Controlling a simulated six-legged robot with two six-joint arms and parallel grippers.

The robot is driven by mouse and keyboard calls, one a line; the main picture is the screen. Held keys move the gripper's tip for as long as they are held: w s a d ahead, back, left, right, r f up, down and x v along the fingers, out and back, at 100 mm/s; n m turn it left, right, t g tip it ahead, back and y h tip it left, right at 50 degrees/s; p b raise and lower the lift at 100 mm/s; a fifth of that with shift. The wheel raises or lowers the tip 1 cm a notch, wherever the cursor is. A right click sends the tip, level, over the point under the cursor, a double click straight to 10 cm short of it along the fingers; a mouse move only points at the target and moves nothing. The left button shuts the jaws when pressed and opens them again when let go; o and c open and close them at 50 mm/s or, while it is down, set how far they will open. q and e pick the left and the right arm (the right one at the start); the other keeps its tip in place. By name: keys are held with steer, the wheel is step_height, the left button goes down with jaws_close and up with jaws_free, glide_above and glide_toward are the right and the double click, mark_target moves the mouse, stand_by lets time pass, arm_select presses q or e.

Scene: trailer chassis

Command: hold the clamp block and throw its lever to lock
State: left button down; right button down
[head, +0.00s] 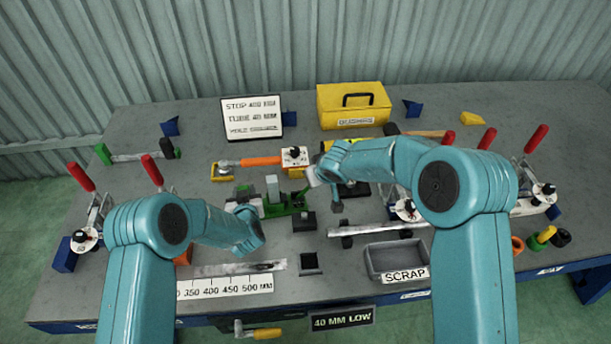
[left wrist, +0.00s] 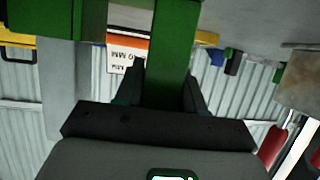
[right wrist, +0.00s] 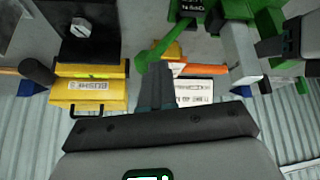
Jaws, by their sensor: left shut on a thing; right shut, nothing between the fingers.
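The green clamp block (head: 284,207) stands near the middle of the grey table, with a pale upright post (head: 272,188) beside it. My left gripper (head: 254,205) is at its left side. In the left wrist view the left fingers (left wrist: 165,85) are shut on a green bar of the block (left wrist: 170,50). The green lever (head: 303,195) is at the block's right. In the right wrist view it slants (right wrist: 160,47) just past my right fingertips (right wrist: 155,72), which are shut and empty. I cannot tell whether they touch it. My right gripper (head: 315,177) is partly hidden by its arm.
A yellow bushings box (head: 353,105) and a white sign (head: 251,118) stand behind. An orange-handled tool (head: 262,161) lies just behind the clamp. A grey scrap tray (head: 395,259) and a ruler (head: 225,287) are at the front. Red-handled toggle clamps (head: 83,178) stand at both sides.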

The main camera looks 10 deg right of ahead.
steer(key=d+f, duration=0.1)
steer(key=d, duration=0.1)
steer(key=d+f, duration=0.1)
steer(key=d, duration=0.1)
steer(key=shift+w+f, duration=0.2)
steer(key=shift+f, duration=0.1)
steer(key=shift+a, duration=0.15)
steer(key=shift+s+a+f, duration=0.15)
steer(key=shift+a+f, duration=0.05)
steer(key=shift+a, duration=0.6)
arm_select(q)
steer(key=shift+d, duration=0.1)
arm_select(e)
steer(key=shift+s, duration=0.1)
steer(key=s+d+r, duration=0.4)
steer(key=d+r, duration=0.2)
steer(key=shift+s+d+r, duration=0.25)
steer(key=shift+s, duration=0.05)
